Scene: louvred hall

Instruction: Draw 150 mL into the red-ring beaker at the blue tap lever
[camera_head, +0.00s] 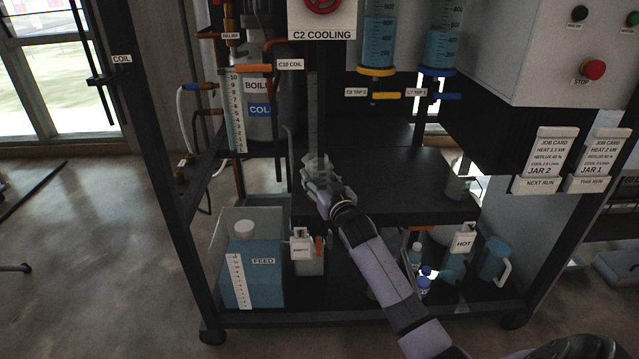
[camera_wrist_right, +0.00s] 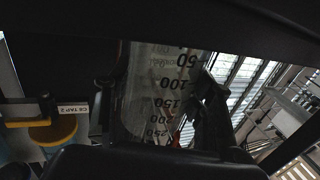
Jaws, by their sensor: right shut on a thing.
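My right gripper (camera_head: 322,180) is shut on a clear beaker (camera_head: 317,160) at the front of the dark rack shelf. The beaker fills the middle of the right wrist view (camera_wrist_right: 160,95), with marks from 50 to 250; I see no liquid in it. I cannot make out a red ring. The blue tap lever (camera_head: 440,96) is to the right and higher, under the blue-ringed jar (camera_head: 441,45). The yellow tap lever (camera_head: 386,96) is left of it, under the yellow-ringed jar (camera_head: 379,45). The beaker is apart from both levers. My left gripper is out of view.
The dark shelf (camera_head: 400,180) is mostly bare; a grey vessel (camera_head: 458,188) stands at its right end. Below are the FEED container (camera_head: 262,275), a HOT-labelled vessel and small bottles. A rack post (camera_head: 170,190) stands left. A grey cabinet (camera_head: 560,50) overhangs at right.

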